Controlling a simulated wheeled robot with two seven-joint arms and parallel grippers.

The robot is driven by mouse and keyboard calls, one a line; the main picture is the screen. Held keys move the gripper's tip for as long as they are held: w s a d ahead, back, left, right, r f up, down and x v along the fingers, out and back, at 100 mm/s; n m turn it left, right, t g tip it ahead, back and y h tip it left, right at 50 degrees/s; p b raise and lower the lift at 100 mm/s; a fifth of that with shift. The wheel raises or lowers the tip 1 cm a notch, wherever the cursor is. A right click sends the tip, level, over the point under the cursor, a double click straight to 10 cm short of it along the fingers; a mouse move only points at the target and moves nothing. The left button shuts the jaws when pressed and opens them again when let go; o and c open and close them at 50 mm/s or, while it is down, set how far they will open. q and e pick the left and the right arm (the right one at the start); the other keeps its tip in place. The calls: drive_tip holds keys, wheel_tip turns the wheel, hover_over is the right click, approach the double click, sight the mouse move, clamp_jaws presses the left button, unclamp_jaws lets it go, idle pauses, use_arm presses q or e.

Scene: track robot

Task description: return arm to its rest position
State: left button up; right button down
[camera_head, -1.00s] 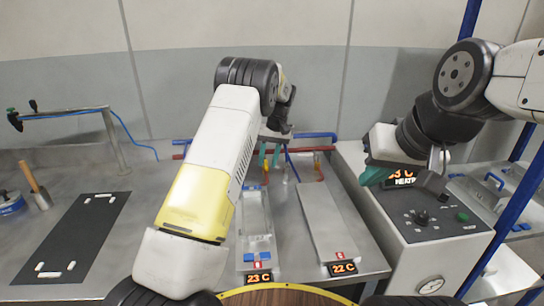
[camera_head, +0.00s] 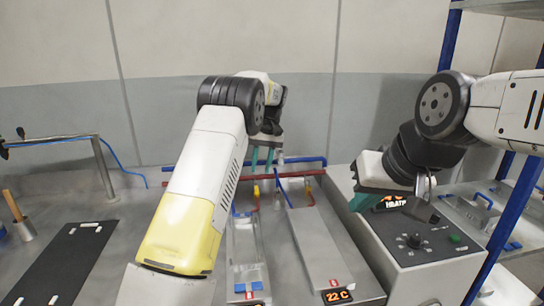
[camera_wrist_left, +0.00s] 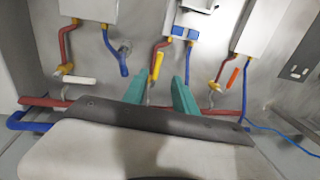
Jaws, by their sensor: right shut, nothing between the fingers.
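My left arm (camera_head: 190,200) is white and yellow and reaches over the bench. Its gripper (camera_head: 262,156) is at the back of the bench, with its teal fingers above the red and blue pipes. In the left wrist view the two fingers (camera_wrist_left: 160,92) stand apart with nothing between them, so it is open. A yellow valve handle (camera_wrist_left: 157,66) shows just beyond them. My right gripper (camera_head: 361,201) has teal fingers and is shut and empty. Any contact there is unclear.
Two metal plates (camera_head: 322,250) lie on the bench. The heater box (camera_head: 425,255) stands under my right arm. A blue shelf post (camera_head: 497,235) is close to that arm. A black mat (camera_head: 62,265) and a wooden-handled tool (camera_head: 13,207) are at the left.

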use_arm(q)
drive_tip(key=s+a+r+t+h, duration=0.1)
drive_tip(key=s+a+r, duration=0.1)
drive_tip(key=s+r, duration=0.35)
drive_tip(key=s+a+r+m+t+h, duration=0.1)
drive_tip(key=s+a+r, duration=0.1)
drive_tip(key=s+r, duration=0.35)
drive_tip(key=s+a+r+t+h, duration=0.1)
drive_tip(key=s+a+r, duration=0.25)
drive_tip(key=s, duration=0.25)
drive_tip(key=s+f+m+t+h, duration=0.1)
drive_tip(key=s+t, duration=0.2)
drive_tip(key=s, duration=1.9)
drive_tip(key=shift+s+d+f+m, duration=0.3)
drive_tip(key=shift+d+f, duration=0.05)
drive_tip(key=shift+f, duration=0.05)
